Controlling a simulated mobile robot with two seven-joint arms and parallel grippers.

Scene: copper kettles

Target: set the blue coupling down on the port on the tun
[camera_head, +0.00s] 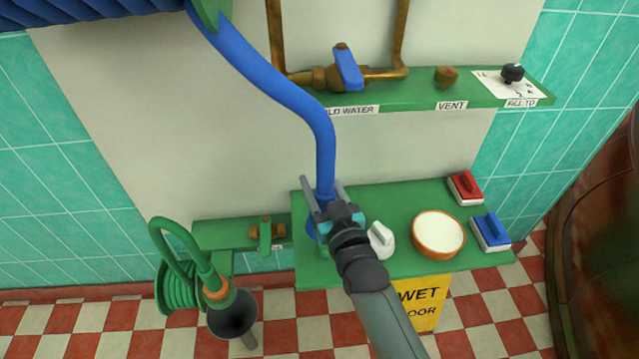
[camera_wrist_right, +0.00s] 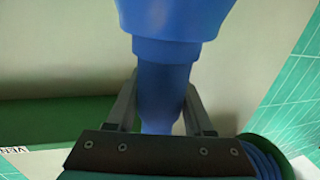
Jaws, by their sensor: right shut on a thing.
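The blue coupling (camera_wrist_right: 165,90) is at the end of a blue hose (camera_head: 325,150) that hangs down from the upper left. My right gripper (camera_head: 326,200) is shut around it, with one finger on each side, above the left part of the green bench. My gripper and wrist hide much of the coupling in the head view. A large dark copper vessel (camera_head: 600,215), perhaps the tun, stands at the right edge, cut off by the frame. I cannot see a port on it. My left gripper is not in view.
The green bench (camera_head: 400,195) carries a white-filled bowl (camera_head: 438,234), a white-handled item (camera_head: 381,240), a red-handled block (camera_head: 465,188) and a blue-handled block (camera_head: 491,232). A shelf (camera_head: 420,96) holds a blue-handled valve (camera_head: 347,66). A green hose and funnel (camera_head: 232,312) stand lower left.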

